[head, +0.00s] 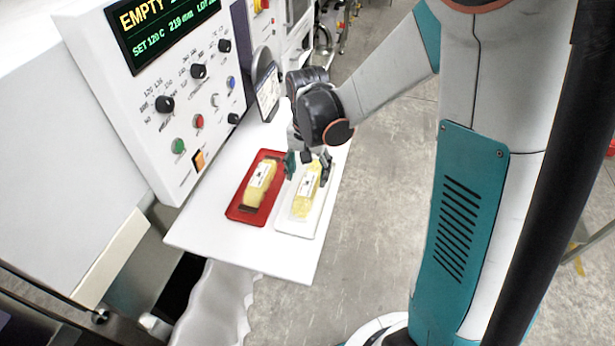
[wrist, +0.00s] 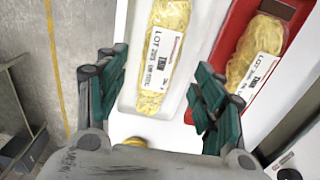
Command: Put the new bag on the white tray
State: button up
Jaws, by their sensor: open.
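A pale yellow bag (head: 306,188) with a white lot label lies on the white tray (head: 293,229); it also shows in the wrist view (wrist: 168,45), with the white tray (wrist: 131,82) around it. Another yellow bag (head: 261,187), similarly labelled, lies on the red tray (head: 236,214) to the left. In the wrist view my gripper (wrist: 160,78) spreads to either side of the white-tray bag.
Both trays sit side by side on a white shelf (head: 190,236). A control panel (head: 170,95) with knobs, buttons and an "EMPTY" display stands left of it. Open floor (head: 385,200) lies to the right.

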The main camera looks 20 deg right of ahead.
aim_at(308, 184)
notch_tip(308, 184, up, 8)
jog(key=f+p, duration=0.1)
jog(key=s+r+n+t, duration=0.7)
jog(key=s+r, duration=0.4)
jog(key=s, duration=0.4)
jog(key=shift+r, duration=0.2)
notch_tip(308, 184, down, 7)
jog(key=b, duration=0.6)
jog(key=shift+b, duration=0.35)
jog(key=shift+f, duration=0.1)
